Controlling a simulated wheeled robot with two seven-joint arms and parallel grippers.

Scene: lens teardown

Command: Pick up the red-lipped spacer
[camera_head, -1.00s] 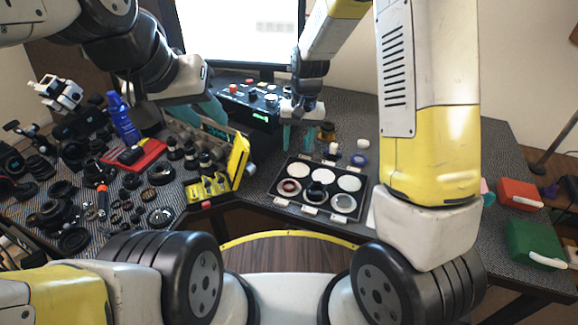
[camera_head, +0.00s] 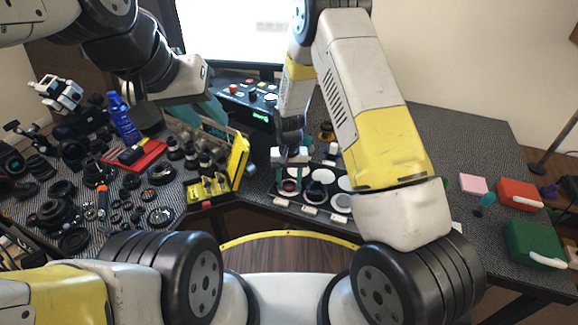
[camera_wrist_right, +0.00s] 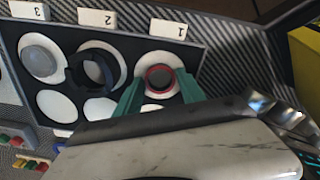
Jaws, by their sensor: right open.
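The red-lipped spacer (camera_wrist_right: 160,77) is a small ring with a red rim, lying on the white disc of the compartment by label 1 in the black tray (camera_wrist_right: 119,50). In the head view the spacer (camera_head: 289,187) shows at the tray's left front, partly behind my fingers. My right gripper (camera_wrist_right: 160,92) is open, its teal fingers on either side of the spacer in the wrist view; I cannot tell whether they touch it. It also shows in the head view (camera_head: 291,178). My left gripper (camera_head: 212,110) is by the grey rack at the left; its fingertips are partly hidden.
A black ring (camera_wrist_right: 92,68) sits in the compartment by label 2, and a glassy disc (camera_wrist_right: 38,56) in the one by label 3. A yellow-edged rack (camera_head: 238,163) stands left of the tray. Several lens parts crowd the left table. The right table has free room.

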